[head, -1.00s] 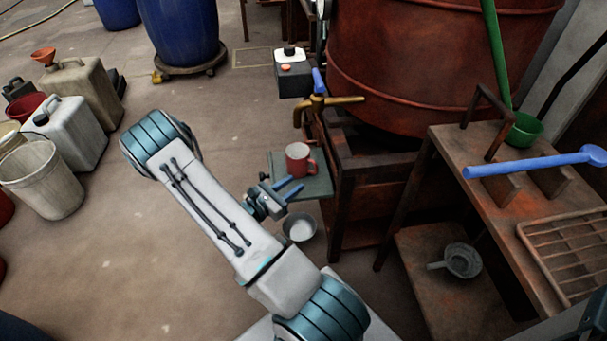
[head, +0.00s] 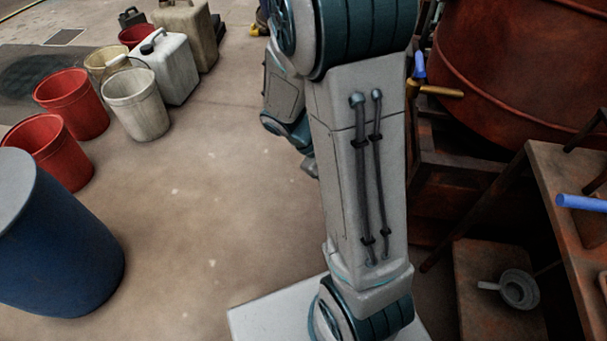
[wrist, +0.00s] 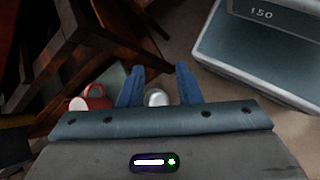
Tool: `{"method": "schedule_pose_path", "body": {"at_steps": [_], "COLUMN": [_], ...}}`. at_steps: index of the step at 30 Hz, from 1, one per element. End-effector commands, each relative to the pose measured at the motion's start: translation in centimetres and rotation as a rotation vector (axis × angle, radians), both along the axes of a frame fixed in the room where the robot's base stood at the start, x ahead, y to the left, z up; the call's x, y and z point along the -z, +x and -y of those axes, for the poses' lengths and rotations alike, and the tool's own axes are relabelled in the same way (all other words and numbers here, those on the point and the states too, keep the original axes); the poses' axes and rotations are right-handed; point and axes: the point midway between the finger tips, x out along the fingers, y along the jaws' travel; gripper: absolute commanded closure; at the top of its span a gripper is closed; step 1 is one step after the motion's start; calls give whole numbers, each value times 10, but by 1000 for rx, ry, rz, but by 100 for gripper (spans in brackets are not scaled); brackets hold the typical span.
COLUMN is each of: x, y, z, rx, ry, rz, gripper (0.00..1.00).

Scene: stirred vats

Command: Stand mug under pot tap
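The red mug (wrist: 92,98) shows in the wrist view, left of my gripper's fingers and apart from them, on a greenish plate (wrist: 112,77). My gripper (wrist: 159,68) has its two blue fingers spread with nothing held between them. In the head view my arm hides the mug, the plate and most of the gripper. The brass tap (head: 441,91) with its blue handle (head: 419,66) sticks out at the rust-red pot (head: 530,75), just right of my arm.
A small pale bowl (wrist: 157,98) shows between and beyond the fingers. A rusty table (head: 565,200) with a blue-handled tool (head: 580,203) stands at right, a grey pan (head: 518,289) below. Buckets (head: 135,103), a white canister (head: 165,68) and a blue drum (head: 60,240) stand left. Middle floor is clear.

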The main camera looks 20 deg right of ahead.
Motion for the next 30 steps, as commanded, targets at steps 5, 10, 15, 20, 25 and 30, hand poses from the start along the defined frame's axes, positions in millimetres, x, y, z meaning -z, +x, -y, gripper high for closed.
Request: {"method": "schedule_pose_path", "body": {"at_steps": [5, 10, 15, 20, 25, 30], "x": [-28, -53, -75, -87, -89, -89], "y": [-15, -25, -31, -34, -34, -34], "z": [-38, -75, -103, -118, -121, -121], "rx": [137, 251, 332, 369, 378, 378], "ry": [173, 340, 475, 544, 560, 559], "rz": [210, 403, 560, 635, 652, 650], "gripper": [69, 69, 69, 69, 69, 69]}}
